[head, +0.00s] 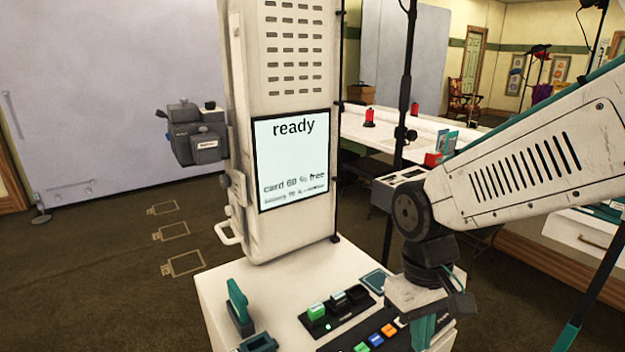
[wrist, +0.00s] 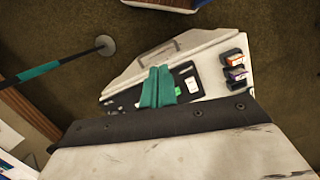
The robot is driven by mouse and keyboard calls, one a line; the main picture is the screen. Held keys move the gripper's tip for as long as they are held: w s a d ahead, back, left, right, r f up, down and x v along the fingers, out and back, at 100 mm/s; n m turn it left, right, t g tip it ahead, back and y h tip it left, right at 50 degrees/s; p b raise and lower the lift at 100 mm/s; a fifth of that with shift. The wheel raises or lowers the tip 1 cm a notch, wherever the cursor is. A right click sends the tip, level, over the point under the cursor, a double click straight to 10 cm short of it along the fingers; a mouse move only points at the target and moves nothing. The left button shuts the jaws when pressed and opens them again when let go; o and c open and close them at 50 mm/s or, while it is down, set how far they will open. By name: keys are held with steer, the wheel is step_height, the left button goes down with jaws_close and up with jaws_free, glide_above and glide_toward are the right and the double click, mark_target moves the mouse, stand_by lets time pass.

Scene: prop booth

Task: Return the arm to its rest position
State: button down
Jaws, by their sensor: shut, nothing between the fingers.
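My arm comes in from the right in the head view and bends down over the right end of a white counter (head: 215,290). My gripper (head: 423,333) hangs from it with teal fingers pointing down, partly cut off by the lower edge. In the wrist view my gripper (wrist: 158,76) shows its two teal fingers side by side, touching, with nothing between them. The white counter (wrist: 205,62) lies beyond the fingertips.
A tall white column with a screen reading "ready" (head: 291,160) rises from the counter. A green block (head: 316,311) and black slots sit on top, beside coloured buttons (head: 376,339). A grey camera-like device (head: 196,135) juts from the column's left. Dark stands rise behind my arm.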

steer(key=s+d+r+m+t, duration=0.3)
steer(key=s+d+r+m, duration=0.1)
steer(key=s+d+r, duration=0.5)
steer(key=shift+s+d+r+y, duration=0.25)
steer(key=shift+d+r+y, duration=0.05)
steer(key=shift+d, duration=0.1)
stand_by(0.4)
